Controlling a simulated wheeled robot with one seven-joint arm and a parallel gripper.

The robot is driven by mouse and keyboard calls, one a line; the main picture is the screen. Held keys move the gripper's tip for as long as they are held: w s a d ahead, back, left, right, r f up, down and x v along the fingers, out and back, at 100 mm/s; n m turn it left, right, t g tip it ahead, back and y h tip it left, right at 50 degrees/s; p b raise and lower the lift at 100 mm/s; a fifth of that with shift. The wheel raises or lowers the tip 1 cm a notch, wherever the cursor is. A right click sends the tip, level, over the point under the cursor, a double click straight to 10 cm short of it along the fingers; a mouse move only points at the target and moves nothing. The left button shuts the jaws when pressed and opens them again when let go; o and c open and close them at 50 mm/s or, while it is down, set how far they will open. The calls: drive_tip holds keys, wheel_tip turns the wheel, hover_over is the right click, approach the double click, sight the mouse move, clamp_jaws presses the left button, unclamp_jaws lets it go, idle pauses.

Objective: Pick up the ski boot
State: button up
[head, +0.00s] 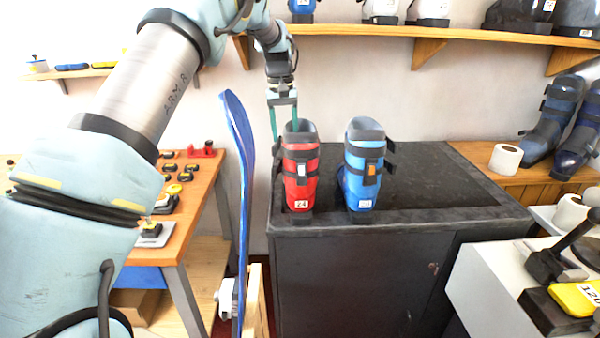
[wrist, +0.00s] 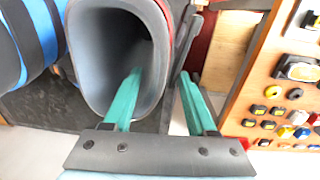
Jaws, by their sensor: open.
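A red ski boot (head: 301,180) with black straps and a label stands upright on the black cabinet top. A blue ski boot (head: 363,180) stands to its right. My gripper (head: 283,128) is open and points down at the top of the red boot. In the wrist view my gripper (wrist: 160,74) has one green finger over or inside the grey-lined opening of the red boot (wrist: 105,75). The other finger is outside its cuff wall. I cannot tell whether either finger touches it. The blue boot (wrist: 30,40) shows at the left edge there.
The black cabinet top (head: 440,178) is clear to the right of the boots. A blue ski (head: 241,150) stands upright left of the cabinet. A wall shelf (head: 460,33) with more boots runs above. A paper roll (head: 506,159) and dark boots (head: 552,120) are at right.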

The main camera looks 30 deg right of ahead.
clamp_jaws()
idle(0.3)
idle(1.0)
drive_tip(key=shift+r, duration=0.15)
